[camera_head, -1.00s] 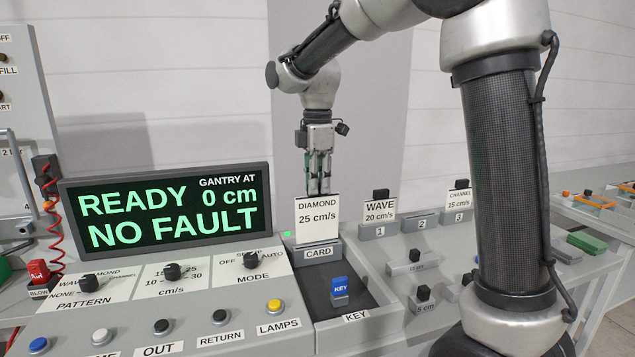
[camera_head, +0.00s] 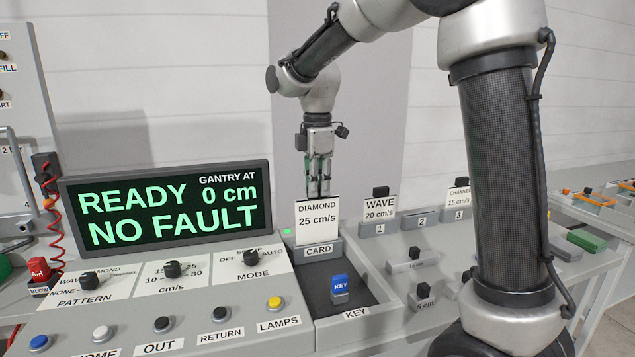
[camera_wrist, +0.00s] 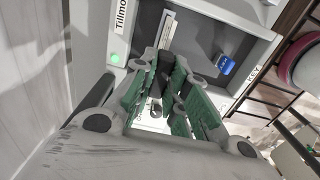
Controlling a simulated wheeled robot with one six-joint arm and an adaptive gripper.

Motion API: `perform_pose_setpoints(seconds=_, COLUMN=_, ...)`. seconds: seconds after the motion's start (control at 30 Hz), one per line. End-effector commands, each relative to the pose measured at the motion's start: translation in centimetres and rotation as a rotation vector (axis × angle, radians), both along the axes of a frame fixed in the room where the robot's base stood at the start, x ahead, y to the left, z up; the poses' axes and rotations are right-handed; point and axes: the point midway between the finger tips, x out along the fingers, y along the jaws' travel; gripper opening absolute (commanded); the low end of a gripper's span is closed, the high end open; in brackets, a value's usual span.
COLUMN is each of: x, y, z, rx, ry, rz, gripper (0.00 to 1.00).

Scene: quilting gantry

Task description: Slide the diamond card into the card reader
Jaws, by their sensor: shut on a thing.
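The diamond card (camera_head: 317,222) is white, reads "DIAMOND 25 cm/s", and stands upright at the card reader (camera_head: 322,250), labelled "CARD". Its lower edge is down at the reader's top; how deep it sits in the slot is hidden.
The wave card (camera_head: 380,203) and channel card (camera_head: 459,197) stand in numbered holders to the right. A blue key (camera_head: 340,285) stands in the tray in front of the reader. The display (camera_head: 165,212) reads "READY, NO FAULT, 0 cm". The knob panel (camera_head: 180,285) lies to the left.

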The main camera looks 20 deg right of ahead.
Motion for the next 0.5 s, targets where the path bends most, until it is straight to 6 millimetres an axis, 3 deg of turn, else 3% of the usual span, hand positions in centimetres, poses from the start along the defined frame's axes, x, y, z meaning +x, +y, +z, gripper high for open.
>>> perform_pose_setpoints(seconds=0.5, x=0.0, y=0.0, z=-1.3, rx=0.0, ry=0.0, rz=0.0, gripper=0.0)
